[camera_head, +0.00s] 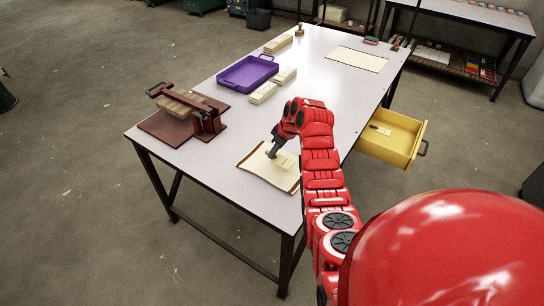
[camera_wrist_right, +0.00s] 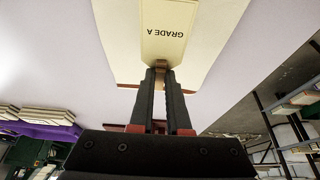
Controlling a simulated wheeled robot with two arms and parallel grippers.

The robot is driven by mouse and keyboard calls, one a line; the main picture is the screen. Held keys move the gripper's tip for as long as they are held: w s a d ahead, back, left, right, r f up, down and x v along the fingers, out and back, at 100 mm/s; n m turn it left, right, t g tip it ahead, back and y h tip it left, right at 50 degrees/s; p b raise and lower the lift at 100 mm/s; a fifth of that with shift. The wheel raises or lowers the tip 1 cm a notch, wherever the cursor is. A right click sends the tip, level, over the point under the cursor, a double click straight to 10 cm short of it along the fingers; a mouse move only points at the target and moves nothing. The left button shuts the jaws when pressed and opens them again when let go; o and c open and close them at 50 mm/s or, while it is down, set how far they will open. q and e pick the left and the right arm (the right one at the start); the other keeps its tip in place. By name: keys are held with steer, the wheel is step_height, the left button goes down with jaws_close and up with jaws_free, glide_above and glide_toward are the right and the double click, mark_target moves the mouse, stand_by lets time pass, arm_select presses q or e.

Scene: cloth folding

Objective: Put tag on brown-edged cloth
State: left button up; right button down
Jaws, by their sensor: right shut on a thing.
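The brown-edged cloth (camera_head: 252,163) is a cream piece lying flat near the front edge of the table, with brown strips at its ends. It also fills much of the right wrist view (camera_wrist_right: 108,30). My right gripper (camera_head: 272,154) is over the cloth, pointing down. In the right wrist view its fingers (camera_wrist_right: 160,70) are shut on the narrow end of a cream tag (camera_wrist_right: 163,30) marked "GRADE A". The tag also shows over the cloth in the head view (camera_head: 284,161). I cannot tell whether it touches the cloth. My left gripper is not in view.
A dark red press (camera_head: 205,122) stands on the left of the table. A purple tray (camera_head: 247,74) and cream stacks (camera_head: 263,93) are behind the cloth. A yellow drawer (camera_head: 402,124) sticks out at the right, open. A pale mat (camera_head: 357,58) lies farther back.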

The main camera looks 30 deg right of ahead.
steer(key=shift+w+a, duration=0.15)
steer(key=shift+w, duration=0.3)
step_height(320, 180, down, 3)
steer(key=shift+s+r+p, duration=0.1)
steer(key=shift+p, duration=0.4)
steer(key=shift+f, duration=0.35)
steer(key=shift+f, duration=0.1)
steer(key=shift+f+b, duration=0.25)
steer(key=shift+b, duration=0.1)
steer(key=c, duration=0.9)
jaws_free()
